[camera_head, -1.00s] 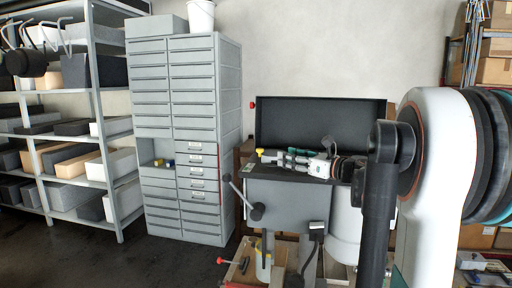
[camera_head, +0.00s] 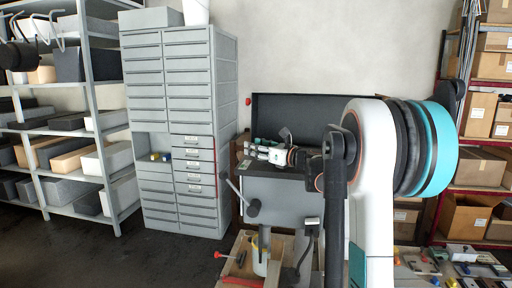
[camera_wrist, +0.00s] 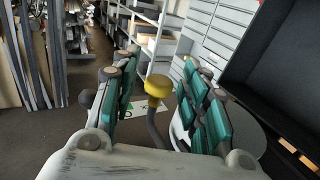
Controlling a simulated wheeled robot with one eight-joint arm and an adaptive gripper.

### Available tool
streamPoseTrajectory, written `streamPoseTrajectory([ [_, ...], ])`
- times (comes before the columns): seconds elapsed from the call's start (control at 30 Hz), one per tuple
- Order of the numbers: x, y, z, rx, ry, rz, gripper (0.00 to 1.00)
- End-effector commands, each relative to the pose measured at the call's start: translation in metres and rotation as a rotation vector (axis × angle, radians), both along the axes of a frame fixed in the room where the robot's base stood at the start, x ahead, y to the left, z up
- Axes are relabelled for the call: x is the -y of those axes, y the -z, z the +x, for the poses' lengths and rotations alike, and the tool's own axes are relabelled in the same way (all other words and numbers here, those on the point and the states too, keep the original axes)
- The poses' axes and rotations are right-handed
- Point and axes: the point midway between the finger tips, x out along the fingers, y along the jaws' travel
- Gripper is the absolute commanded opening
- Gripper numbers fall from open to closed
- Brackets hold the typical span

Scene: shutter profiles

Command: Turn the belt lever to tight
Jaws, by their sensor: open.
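A lever with a yellow knob (camera_wrist: 157,85) and a grey bent stem stands between my gripper's fingers in the wrist view. I take it for the belt lever; no tight mark is readable. My gripper (camera_wrist: 160,92) is open, with teal-padded fingers on either side of the knob; I cannot tell whether either touches it. In the head view my gripper (camera_head: 262,150) is over the top of the grey machine housing (camera_head: 285,202), and I cannot make out the yellow knob there. A separate crank with a black ball (camera_head: 253,208) is on the housing's left side.
A black open lid or panel (camera_head: 300,112) rises behind the gripper. A tall grey drawer cabinet (camera_head: 190,130) and a grey shelf (camera_head: 88,110) stand at left. A wooden tray (camera_head: 238,262) with tools lies below the housing. Box shelves (camera_head: 485,165) stand at right.

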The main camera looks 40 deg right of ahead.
Motion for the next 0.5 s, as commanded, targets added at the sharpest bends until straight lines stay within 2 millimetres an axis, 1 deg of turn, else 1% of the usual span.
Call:
streamPoseTrajectory([
  [0.27, -0.0005, 0.0003, 0.0022, 0.000, 0.000, 0.000, 0.41],
  [0.3, -0.0005, 0.0003, 0.0021, 0.000, 0.000, 0.000, 0.39],
  [0.47, -0.0006, 0.0003, 0.0020, 0.000, 0.000, 0.000, 0.03],
  [0.5, -0.0006, 0.0003, 0.0020, 0.000, 0.000, 0.000, 0.00],
])
